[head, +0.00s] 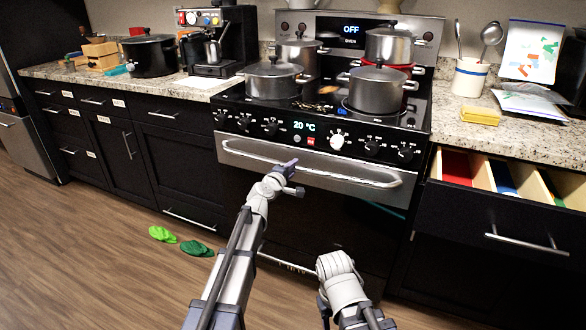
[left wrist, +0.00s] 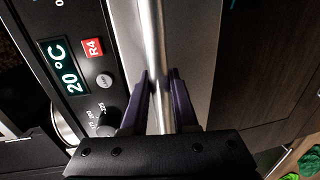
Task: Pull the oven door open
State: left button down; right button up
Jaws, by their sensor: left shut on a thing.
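The oven door (head: 236,160) has a steel upper panel and a dark lower part, under the knob panel of the stove. It stands upright or nearly so; I cannot tell whether there is a small gap. Its long steel handle (head: 350,177) runs across the panel. My left gripper (head: 287,166) is at the middle of this handle. In the left wrist view the purple fingers of the left gripper (left wrist: 160,85) lie on both sides of the handle bar (left wrist: 152,35), shut on it. My right arm shows low in the head view, but its gripper does not.
Several steel pots, one of them a pot (head: 377,88) at the front right, stand on the stove. Green cloth-like items (head: 197,248) lie on the floor at left. The wooden floor around them is clear.

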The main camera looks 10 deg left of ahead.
pick_arm(q)
jog(key=shift+s, duration=0.1)
jog(key=s+a+f+b, duration=0.3)
jog(key=s+f+b, duration=0.1)
jog(key=s, duration=0.6)
jog(key=s+a+f+b, duration=0.3)
jog(key=s+f+b, duration=0.1)
jog(key=s, duration=0.5)
jog(key=shift+s+a+f, duration=0.2)
jog(key=shift+s+a, duration=0.05)
jog(key=shift+s, duration=0.15)
jog(key=c, duration=0.7)
grip_release()
jog(key=shift+w, duration=0.1)
jog(key=shift+r, duration=0.15)
